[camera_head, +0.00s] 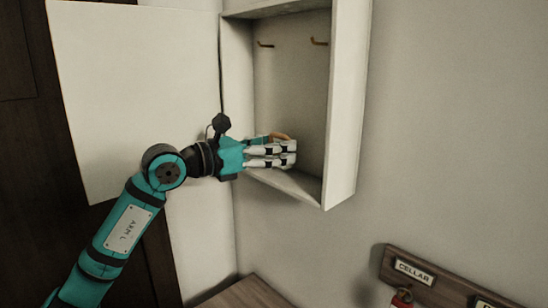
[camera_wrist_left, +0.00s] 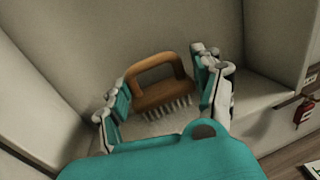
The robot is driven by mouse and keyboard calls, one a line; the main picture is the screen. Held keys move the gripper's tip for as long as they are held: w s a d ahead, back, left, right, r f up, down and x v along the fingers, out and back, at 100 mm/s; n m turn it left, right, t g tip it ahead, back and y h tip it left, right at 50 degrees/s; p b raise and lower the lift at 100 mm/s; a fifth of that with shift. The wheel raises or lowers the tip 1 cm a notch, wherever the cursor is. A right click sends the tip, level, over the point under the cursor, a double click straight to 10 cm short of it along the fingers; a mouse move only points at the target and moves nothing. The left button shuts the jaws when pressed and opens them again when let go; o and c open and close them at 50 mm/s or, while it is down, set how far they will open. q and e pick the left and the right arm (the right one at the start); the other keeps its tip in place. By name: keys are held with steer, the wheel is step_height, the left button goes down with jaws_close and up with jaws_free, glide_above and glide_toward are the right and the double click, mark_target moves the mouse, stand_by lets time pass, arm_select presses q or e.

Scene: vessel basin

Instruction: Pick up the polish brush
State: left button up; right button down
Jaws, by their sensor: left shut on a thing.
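The polish brush (camera_wrist_left: 160,92) has a brown wooden loop handle and pale bristles pointing down. In the left wrist view it lies between the two fingers of my left gripper (camera_wrist_left: 160,97), which is shut on it. In the head view my left gripper (camera_head: 289,153) reaches into the lower part of the white wall cabinet (camera_head: 344,110). There a bit of the brown handle (camera_head: 281,136) shows above the fingers, and the rest of the brush is hidden. I cannot tell whether the bristles touch the cabinet floor. My right gripper is out of view.
The cabinet door (camera_head: 140,80) stands open at the left. Two empty hooks (camera_head: 319,41) are on the cabinet's back wall. A wooden board (camera_head: 435,284) with a CELLAR label and a hanging red item (camera_head: 402,299) is at the lower right. A wooden surface (camera_head: 246,295) lies below.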

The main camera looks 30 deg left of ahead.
arm_select(q)
steer(key=shift+s+r+b, duration=0.5)
steer(key=shift+r+b, duration=0.1)
steer(key=shift+b, duration=0.2)
steer(key=s+a+r+b, duration=0.1)
steer(key=s+b, duration=0.6)
steer(key=s, duration=0.8)
steer(key=shift+a+r, duration=0.4)
steer(key=shift+r, duration=0.05)
